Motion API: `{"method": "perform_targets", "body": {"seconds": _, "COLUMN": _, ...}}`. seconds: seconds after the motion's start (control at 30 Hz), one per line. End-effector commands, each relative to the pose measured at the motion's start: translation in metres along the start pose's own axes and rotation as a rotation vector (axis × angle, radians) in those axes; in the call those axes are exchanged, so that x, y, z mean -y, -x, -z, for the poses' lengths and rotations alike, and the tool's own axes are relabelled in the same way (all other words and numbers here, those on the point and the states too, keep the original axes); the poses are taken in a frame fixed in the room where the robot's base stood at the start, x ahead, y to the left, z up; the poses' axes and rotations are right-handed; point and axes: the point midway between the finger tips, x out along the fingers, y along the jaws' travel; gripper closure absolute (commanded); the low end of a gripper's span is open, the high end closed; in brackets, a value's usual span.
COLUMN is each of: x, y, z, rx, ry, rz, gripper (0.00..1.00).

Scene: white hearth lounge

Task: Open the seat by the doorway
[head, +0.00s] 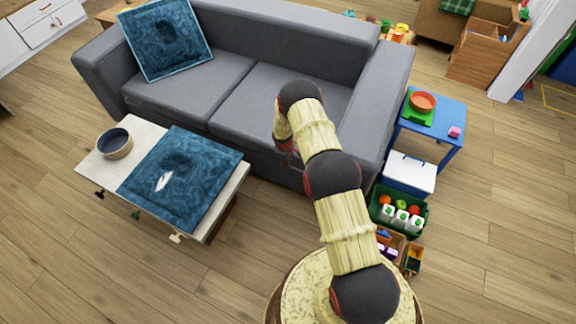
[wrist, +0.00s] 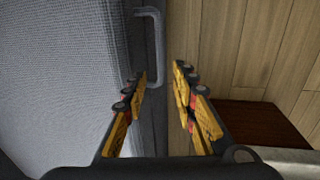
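A grey sofa (head: 230,40) has two seat cushions. The right seat cushion (head: 255,92), on the side toward the doorway, lies flat and closed, and my arm partly covers it. In the wrist view, the grey seat (wrist: 65,75) fills the left side. A grey bar handle (wrist: 155,45) stands out from its front edge. My gripper (wrist: 162,85) is open, with one finger on each side of the handle's near end. I cannot tell whether a finger touches it. In the head view the gripper is mostly hidden behind my arm at the sofa's front.
A low table (head: 92,168) with a bowl (head: 115,144) and a blue cushion (head: 180,180) stands close in front of the sofa. A blue side table (head: 448,120), a white box (head: 410,172) and a green crate (head: 378,212) stand right. Floor is clear at far right.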

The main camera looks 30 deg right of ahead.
Motion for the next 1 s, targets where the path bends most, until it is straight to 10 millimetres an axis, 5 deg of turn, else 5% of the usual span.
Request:
{"method": "perform_targets", "body": {"seconds": 0.33, "x": 0.001, "y": -0.046, "z": -0.001, "rx": 0.002, "ry": -0.002, "rz": 0.0, "gripper": 0.72}}
{"method": "perform_targets", "body": {"seconds": 0.7, "x": 0.0, "y": -0.05, "z": -0.001, "rx": 0.001, "ry": -0.002, "rz": 0.0, "gripper": 0.73}}
{"method": "perform_targets", "body": {"seconds": 1.0, "x": 0.0, "y": -0.05, "z": -0.001, "rx": 0.001, "ry": -0.002, "rz": 0.0, "gripper": 0.9}}
